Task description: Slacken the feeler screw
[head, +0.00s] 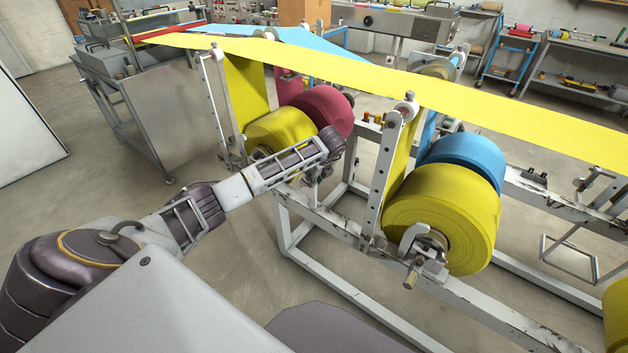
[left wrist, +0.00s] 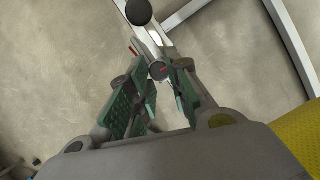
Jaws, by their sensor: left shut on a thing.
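My left arm reaches across from the left in the head view, and its gripper (head: 316,174) is small and partly hidden beside the yellow and dark red rolls. In the left wrist view the left gripper (left wrist: 158,82) has its green-padded fingers closed in around a small dark round knob (left wrist: 158,71), which looks like the feeler screw. The knob sits by a pale metal arm (left wrist: 148,38) with a small red mark near it. A dark round end (left wrist: 139,12) shows farther up that arm. The fingers partly hide the knob's sides. My right gripper is not in view.
A yellow roll (head: 430,225) and a blue roll (head: 465,160) hang on the white frame (head: 300,205) to the right. A yellow web (head: 470,95) runs overhead. A yellow roll edge (left wrist: 300,135) is close at the wrist view's lower right. Bare floor lies left of the frame.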

